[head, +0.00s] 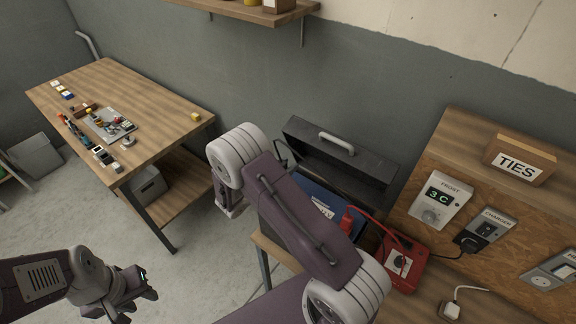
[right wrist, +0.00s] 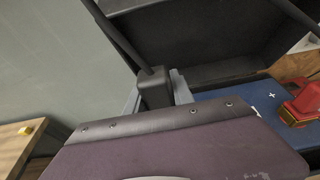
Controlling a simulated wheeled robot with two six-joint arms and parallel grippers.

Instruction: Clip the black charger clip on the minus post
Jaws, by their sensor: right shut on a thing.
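The black charger clip (right wrist: 155,90) is between the grey fingers of my right gripper (right wrist: 156,94), which is shut on it, in the right wrist view. In the head view my own right arm hides that gripper and clip. The blue battery (head: 316,197) lies partly behind my arm; its top also shows in the right wrist view (right wrist: 238,103). The red clip (head: 347,217) sits on the battery, near a plus mark in the right wrist view. I cannot see the minus post. My left gripper (head: 142,287) is empty at lower left; its jaw opening is unclear.
The red charger (head: 403,266) is to the right, below a wall panel with sockets. A wooden workbench (head: 150,95) with small parts stands at left, with clear floor before it.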

